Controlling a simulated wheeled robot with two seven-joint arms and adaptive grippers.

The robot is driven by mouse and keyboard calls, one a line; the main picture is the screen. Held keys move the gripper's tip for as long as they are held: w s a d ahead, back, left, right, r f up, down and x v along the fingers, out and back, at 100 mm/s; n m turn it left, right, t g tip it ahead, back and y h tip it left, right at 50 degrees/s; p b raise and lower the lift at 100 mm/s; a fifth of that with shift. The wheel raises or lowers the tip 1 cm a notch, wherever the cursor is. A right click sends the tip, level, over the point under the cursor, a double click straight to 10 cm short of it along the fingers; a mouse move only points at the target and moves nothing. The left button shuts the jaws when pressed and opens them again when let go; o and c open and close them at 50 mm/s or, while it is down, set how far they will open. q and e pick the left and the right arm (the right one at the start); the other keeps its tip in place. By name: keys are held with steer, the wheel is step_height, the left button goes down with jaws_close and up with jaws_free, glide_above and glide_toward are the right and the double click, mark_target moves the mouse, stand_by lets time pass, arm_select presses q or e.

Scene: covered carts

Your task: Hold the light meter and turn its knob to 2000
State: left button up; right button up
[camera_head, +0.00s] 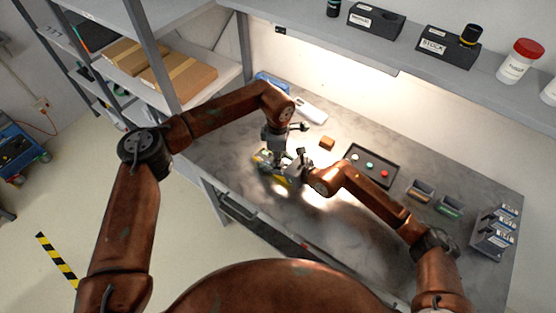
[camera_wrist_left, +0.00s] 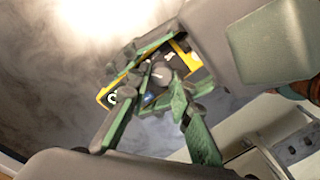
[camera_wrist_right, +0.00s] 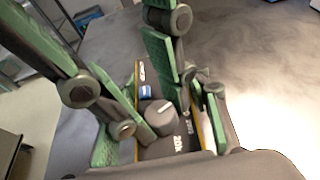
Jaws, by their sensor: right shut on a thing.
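The light meter is a dark box with yellow edges (camera_head: 284,181). It also shows in the left wrist view (camera_wrist_left: 104,94) and the right wrist view (camera_wrist_right: 148,150). Its round grey knob (camera_wrist_right: 160,117) has a white pointer mark and stands near a blue button and white lettering; part of the scale is hidden. My right gripper (camera_wrist_right: 165,135) is shut on the meter's sides. My left gripper (camera_wrist_left: 160,88) is open, its fingers apart on either side of the knob and close to it. I cannot tell whether they touch it, nor which number the pointer meets.
A black tray (camera_head: 352,179) with coloured round pieces lies right of the grippers, near a brown block (camera_head: 327,143). A white device (camera_head: 311,110) lies behind. Small bins (camera_head: 420,190) and a grey rack (camera_head: 494,232) stand at right. A shelf (camera_head: 330,45) overhangs the back.

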arm_select(q)
steer(key=o, duration=0.4)
steer(key=shift+r, duration=4)
steer(key=shift+c, duration=0.6)
steer(key=shift+c, duration=0.8)
steer(key=f+n, duration=0.2)
steer(key=n, duration=0.2)
steer(key=f+n, duration=0.3)
steer(key=n, duration=0.1)
steer(key=f+n, duration=0.3)
steer(key=n, duration=0.1)
steer(key=shift+d, duration=0.25)
